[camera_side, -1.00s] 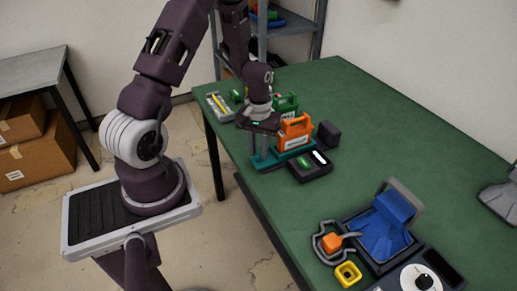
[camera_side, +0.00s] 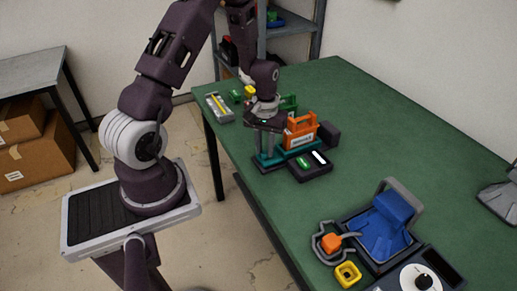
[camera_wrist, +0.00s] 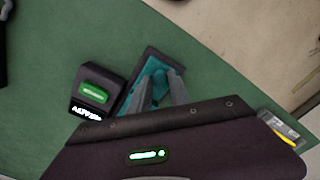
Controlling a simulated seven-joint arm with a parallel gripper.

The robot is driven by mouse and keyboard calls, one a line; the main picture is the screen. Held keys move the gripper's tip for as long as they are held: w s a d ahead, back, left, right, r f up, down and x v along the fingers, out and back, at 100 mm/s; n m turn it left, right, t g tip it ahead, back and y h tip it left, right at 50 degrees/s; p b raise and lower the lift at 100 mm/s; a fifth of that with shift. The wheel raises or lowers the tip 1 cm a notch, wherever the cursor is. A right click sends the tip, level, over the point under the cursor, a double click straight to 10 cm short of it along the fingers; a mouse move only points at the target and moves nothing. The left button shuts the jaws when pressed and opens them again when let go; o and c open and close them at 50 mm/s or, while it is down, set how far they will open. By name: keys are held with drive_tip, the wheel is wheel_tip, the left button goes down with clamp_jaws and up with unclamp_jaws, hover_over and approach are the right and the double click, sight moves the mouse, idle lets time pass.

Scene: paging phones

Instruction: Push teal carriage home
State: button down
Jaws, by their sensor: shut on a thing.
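The teal carriage (camera_side: 268,161) is a low teal piece on the green table, partly hidden by my gripper. In the wrist view its teal surface (camera_wrist: 150,80) shows inside a dark, narrow frame. My gripper (camera_side: 264,150) points down over its left end in the side view. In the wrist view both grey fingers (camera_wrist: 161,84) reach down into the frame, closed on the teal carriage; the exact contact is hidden. An orange handled block (camera_side: 301,131) with a white label stands at the carriage's right part, close to a dark block (camera_side: 329,135).
A dark box (camera_side: 309,165) with a green button and lit white display sits in front; it is beside the frame in the wrist view (camera_wrist: 93,95). The table's right back is clear.

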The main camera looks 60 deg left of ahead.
sight(274, 155)
drive_tip(key=shift+w, duration=1.6)
drive_tip(key=c, duration=1.2)
unclamp_jaws()
